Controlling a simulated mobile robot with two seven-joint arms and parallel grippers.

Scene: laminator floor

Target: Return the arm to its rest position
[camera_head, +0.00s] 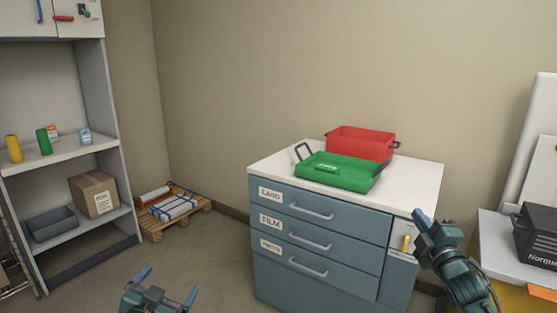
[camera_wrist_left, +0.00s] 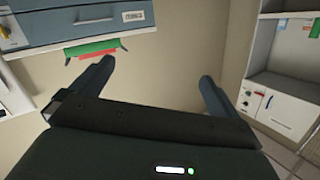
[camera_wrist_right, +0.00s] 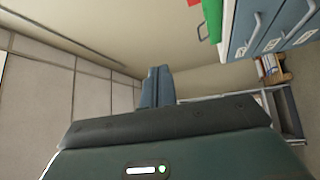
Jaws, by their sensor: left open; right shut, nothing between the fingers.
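My left gripper (camera_head: 166,284) is low at the bottom of the head view, in front of the drawer cabinet and to its left. Its fingers are spread with nothing between them, as the left wrist view (camera_wrist_left: 152,90) also shows. My right gripper (camera_head: 421,220) is raised at the right front corner of the cabinet in the head view. Its fingers are closed together with nothing between them, as the right wrist view (camera_wrist_right: 157,86) shows. From the head view I cannot tell whether it touches the cabinet.
The blue drawer cabinet (camera_head: 330,225) carries a green tray (camera_head: 338,172) and a red bin (camera_head: 360,143). A shelf unit (camera_head: 95,148) and a pallet (camera_head: 180,221) stand left. A black case (camera_head: 537,235) sits on a right-hand surface.

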